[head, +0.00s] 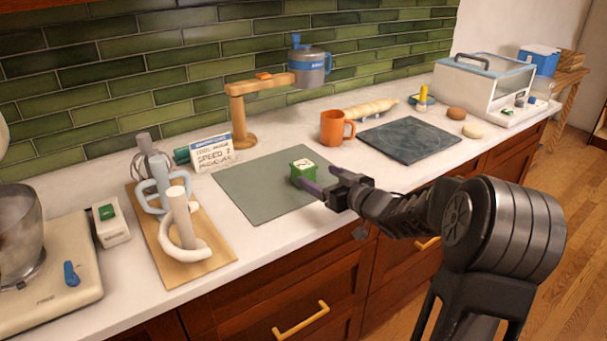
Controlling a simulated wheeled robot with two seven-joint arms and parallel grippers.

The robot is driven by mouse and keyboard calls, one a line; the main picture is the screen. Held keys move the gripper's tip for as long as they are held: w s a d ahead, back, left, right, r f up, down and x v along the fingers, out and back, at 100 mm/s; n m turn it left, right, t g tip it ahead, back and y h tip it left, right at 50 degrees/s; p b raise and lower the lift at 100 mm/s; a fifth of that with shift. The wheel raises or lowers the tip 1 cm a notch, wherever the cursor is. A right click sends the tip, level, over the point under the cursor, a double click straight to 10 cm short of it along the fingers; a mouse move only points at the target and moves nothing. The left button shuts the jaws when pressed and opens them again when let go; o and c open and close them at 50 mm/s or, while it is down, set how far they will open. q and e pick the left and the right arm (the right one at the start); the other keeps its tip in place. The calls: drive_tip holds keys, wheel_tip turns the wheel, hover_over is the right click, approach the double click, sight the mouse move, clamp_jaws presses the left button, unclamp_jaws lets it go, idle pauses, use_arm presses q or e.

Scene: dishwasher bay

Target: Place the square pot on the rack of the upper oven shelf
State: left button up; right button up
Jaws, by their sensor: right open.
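I see no square pot and no oven rack that I can make out. My right gripper (321,179) reaches in from the right over the counter's front edge. My left gripper is not in view.
An orange mug (332,128), a dark slab (410,139) and a wooden stand (239,110) stand behind. A white lidded box (485,88) is far right. A mixer (50,275) and a wooden board (203,262) are at left. Drawer handles (301,320) protrude below the counter.

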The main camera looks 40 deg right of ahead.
sight(310, 171)
drive_tip(key=shift+w+a+f+p, duration=0.1)
drive_tip(key=shift+w+f+p, duration=0.1)
drive_tip(key=shift+w, duration=1.1)
drive_tip(key=shift+w+a+f+p, duration=0.1)
drive_tip(key=shift+w+f, duration=0.05)
drive_tip(key=shift+w, duration=1.1)
clamp_jaws()
drive_tip(key=shift+r, duration=0.15)
wheel_tip(310, 171, up, 10)
drive_tip(key=shift+f+p, duration=0.1)
drive_tip(key=shift+p, duration=0.75)
